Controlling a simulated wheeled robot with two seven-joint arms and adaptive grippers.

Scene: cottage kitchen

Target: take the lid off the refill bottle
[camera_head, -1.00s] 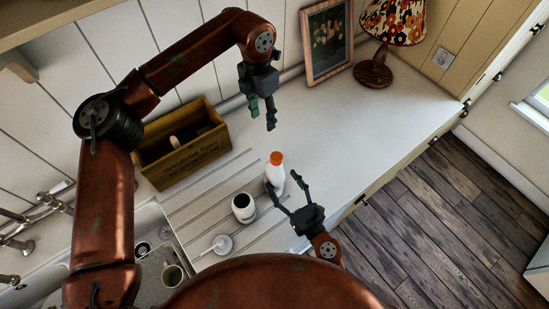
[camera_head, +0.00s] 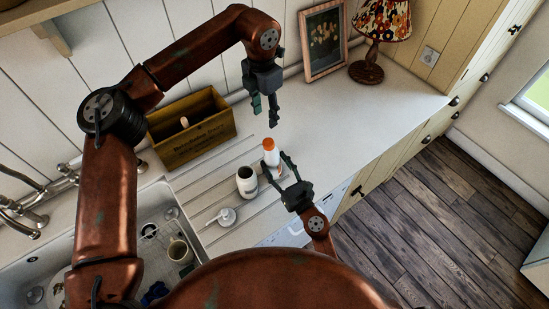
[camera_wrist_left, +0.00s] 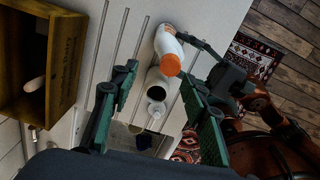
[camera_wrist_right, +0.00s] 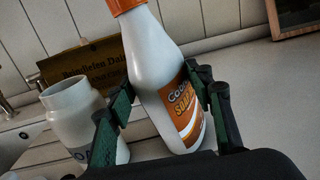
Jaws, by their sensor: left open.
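The refill bottle (camera_head: 270,155) is white with an orange and white label. Its orange lid (camera_head: 271,143) is on top. It stands on the counter and also shows in the right wrist view (camera_wrist_right: 162,75), where the lid (camera_wrist_right: 124,4) is cut off by the top edge. My right gripper (camera_head: 277,168) has one finger on each side of the bottle's body; whether both fingers press on it I cannot tell. My left gripper (camera_head: 264,110) is open and empty, above the counter, higher than the bottle and apart from it. Its fingers point down. In the left wrist view, the lid (camera_wrist_left: 172,65) shows beyond its fingertips.
A white jar with a dark open mouth (camera_head: 247,184) stands close left of the bottle. A small white round item (camera_head: 226,216) lies nearer me. A wooden box (camera_head: 195,141), picture frame (camera_head: 324,45) and lamp (camera_head: 369,66) stand along the back. The sink is at left; counter to the right is clear.

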